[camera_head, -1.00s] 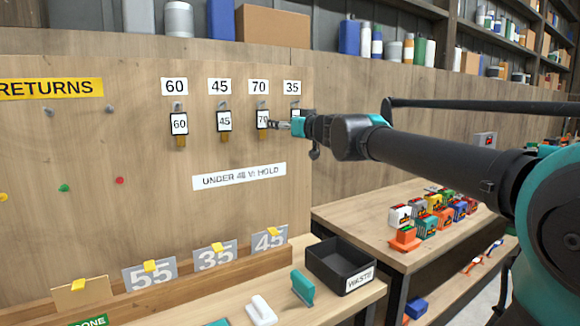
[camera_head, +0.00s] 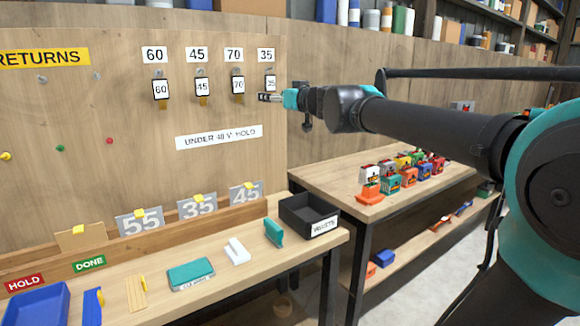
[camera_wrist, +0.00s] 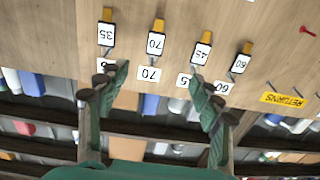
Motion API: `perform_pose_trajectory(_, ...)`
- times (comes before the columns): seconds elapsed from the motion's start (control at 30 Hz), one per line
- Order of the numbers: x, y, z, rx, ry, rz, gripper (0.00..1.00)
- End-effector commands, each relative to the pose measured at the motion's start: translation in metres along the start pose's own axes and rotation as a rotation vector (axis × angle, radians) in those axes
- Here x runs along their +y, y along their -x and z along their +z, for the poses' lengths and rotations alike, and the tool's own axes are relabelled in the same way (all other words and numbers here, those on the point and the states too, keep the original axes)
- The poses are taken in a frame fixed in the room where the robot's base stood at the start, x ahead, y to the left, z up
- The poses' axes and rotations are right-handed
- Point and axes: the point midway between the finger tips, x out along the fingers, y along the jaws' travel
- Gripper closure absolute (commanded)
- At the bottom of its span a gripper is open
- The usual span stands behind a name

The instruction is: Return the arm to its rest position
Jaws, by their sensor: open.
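The wrist view shows the four tags upside down, with the 70 tag (camera_wrist: 156,43) beyond the gap between the fingers.
Below the board is a bench (camera_head: 215,262) with a black waste bin (camera_head: 309,216), a teal block (camera_head: 273,233), a white block (camera_head: 237,251) and number plates (camera_head: 197,207). A second table (camera_head: 345,193) at right holds several coloured blocks. Shelves with bottles (camera_head: 370,17) stand behind.

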Motion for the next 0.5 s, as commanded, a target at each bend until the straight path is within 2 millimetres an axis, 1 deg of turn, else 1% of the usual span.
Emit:
perform_pose_trajectory(0.27,-0.006,0.013,0.049,-0.068,-0.011,-0.047,0.35)
perform_pose_trajectory(0.37,-0.009,0.021,0.075,-0.109,-0.021,-0.066,0.35)
perform_pose_trajectory(0.47,-0.011,0.030,0.106,-0.161,-0.032,-0.082,0.35)
perform_pose_trajectory(0.5,-0.012,0.035,0.120,-0.188,-0.038,-0.088,0.35)
